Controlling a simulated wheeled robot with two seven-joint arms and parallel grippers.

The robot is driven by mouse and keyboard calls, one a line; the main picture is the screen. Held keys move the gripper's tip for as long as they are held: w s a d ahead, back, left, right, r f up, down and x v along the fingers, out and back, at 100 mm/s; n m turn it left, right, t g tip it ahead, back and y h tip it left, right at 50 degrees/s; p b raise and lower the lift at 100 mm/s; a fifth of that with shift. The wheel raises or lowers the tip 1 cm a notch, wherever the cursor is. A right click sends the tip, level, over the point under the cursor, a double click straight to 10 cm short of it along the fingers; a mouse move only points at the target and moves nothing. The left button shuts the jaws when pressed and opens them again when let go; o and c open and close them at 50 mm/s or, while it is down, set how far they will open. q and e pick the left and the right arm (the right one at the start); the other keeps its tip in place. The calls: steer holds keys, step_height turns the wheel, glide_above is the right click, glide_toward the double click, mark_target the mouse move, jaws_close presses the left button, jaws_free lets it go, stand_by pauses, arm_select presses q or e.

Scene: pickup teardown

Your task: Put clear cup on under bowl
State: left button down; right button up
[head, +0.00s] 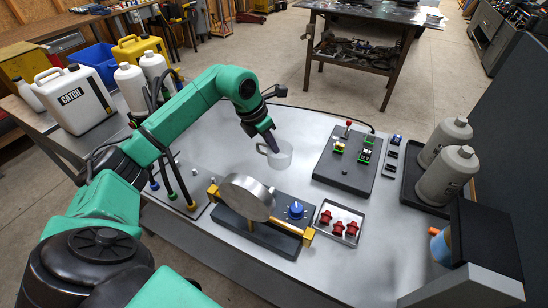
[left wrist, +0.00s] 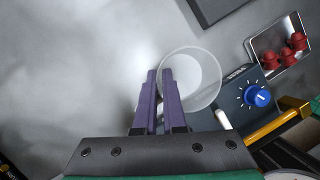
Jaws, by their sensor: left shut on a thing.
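The clear cup (head: 281,157) is upright over the middle of the grey table, and its rim and inside show in the left wrist view (left wrist: 196,72). My left gripper (head: 271,148) reaches down at the cup's handle side. Its purple fingers (left wrist: 160,76) are close together at the cup's left edge, shut on it. I cannot tell whether the cup's base touches the table. A round grey metal bowl (head: 246,198) hangs tilted between yellow posts on a dark base (head: 262,233) with a blue dial, in front of the cup. My right gripper is not in view.
A tray of red parts (head: 339,223) lies right of the dial. A dark board with switches (head: 346,160) is behind it. Two grey bottles (head: 446,160) stand at the right. Hooked cables stand at the left. The table between cup and dark base is clear.

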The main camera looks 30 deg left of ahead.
arm_select(q)
step_height(320, 180, down, 6)
steer(key=shift+p, duration=0.65)
steer(key=shift+f+b, duration=0.3)
steer(key=shift+f, duration=0.15)
steer(key=c, duration=1)
jaws_free()
steer(key=shift+r, duration=0.15)
